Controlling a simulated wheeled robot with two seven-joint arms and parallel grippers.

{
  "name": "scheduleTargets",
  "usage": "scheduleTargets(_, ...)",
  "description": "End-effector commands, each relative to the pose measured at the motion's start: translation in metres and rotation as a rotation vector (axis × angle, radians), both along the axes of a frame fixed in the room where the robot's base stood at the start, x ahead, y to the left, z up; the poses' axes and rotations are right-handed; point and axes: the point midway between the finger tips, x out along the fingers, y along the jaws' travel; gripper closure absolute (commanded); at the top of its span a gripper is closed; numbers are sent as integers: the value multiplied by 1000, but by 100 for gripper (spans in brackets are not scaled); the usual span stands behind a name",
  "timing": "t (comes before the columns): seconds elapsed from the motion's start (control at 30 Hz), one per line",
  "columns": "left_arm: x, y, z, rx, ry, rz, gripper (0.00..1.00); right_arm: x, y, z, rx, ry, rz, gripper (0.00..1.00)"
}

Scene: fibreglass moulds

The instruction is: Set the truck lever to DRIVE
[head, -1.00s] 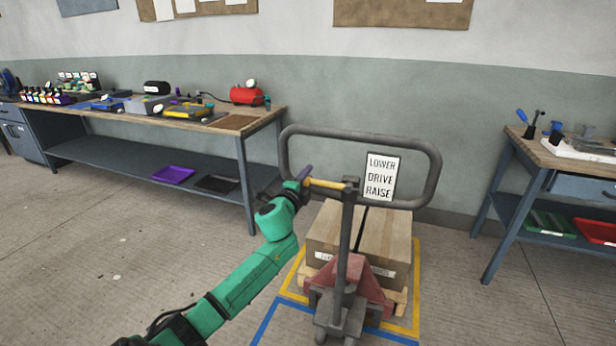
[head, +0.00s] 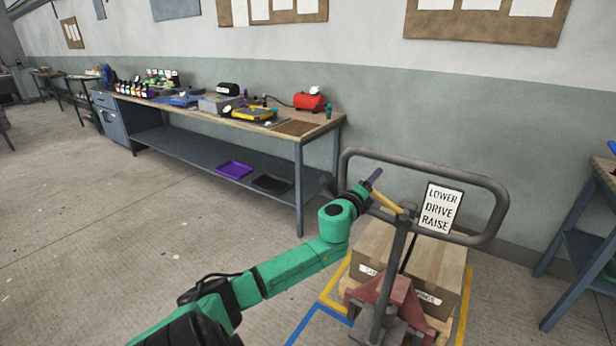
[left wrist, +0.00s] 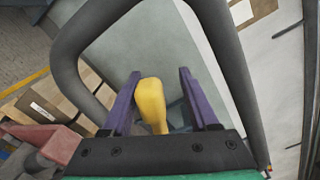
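The truck's yellow lever (head: 388,201) sticks out to the left from the grey post below the looped handle (head: 430,165). A white sign (head: 440,207) on the handle reads LOWER, DRIVE, RAISE from top to bottom. My left gripper (head: 373,180) is at the lever's free end. In the left wrist view the lever's rounded yellow end (left wrist: 151,98) lies between the two purple fingers of my left gripper (left wrist: 158,73). The fingers are apart, with a clear gap on the lever's right and little gap on its left. Contact there cannot be told. My right gripper is out of view.
The pallet truck (head: 385,292) carries a cardboard box (head: 430,262) on a pallet inside floor tape. A long workbench (head: 285,135) with tools stands along the wall at left. Another bench (head: 578,250) is at the right edge. The floor at left is clear.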

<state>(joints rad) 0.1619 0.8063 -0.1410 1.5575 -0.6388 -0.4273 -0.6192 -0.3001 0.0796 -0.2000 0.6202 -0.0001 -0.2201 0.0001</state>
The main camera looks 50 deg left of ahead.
Motion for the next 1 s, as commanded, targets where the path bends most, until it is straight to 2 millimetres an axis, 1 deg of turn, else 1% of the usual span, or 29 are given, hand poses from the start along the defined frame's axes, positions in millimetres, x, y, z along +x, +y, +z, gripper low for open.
scheduleTargets(0.03, -12, -5, 0, 8, 8, -2, 40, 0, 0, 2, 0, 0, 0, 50)
scheduleTargets(0.1, -28, -11, -4, 2, 6, -3, 40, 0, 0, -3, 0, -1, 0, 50)
scheduleTargets(0.37, -85, -31, -4, -6, 2, -3, 40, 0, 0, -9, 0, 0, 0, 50)
scheduleTargets(0.6, -141, -49, -1, -5, 0, 1, 40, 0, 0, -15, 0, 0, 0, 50)
scheduleTargets(0.73, -136, -31, -29, -81, 44, 34, 40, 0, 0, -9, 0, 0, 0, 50)
scheduleTargets(1.0, -139, -5, -92, -234, 126, 99, 40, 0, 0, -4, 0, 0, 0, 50)
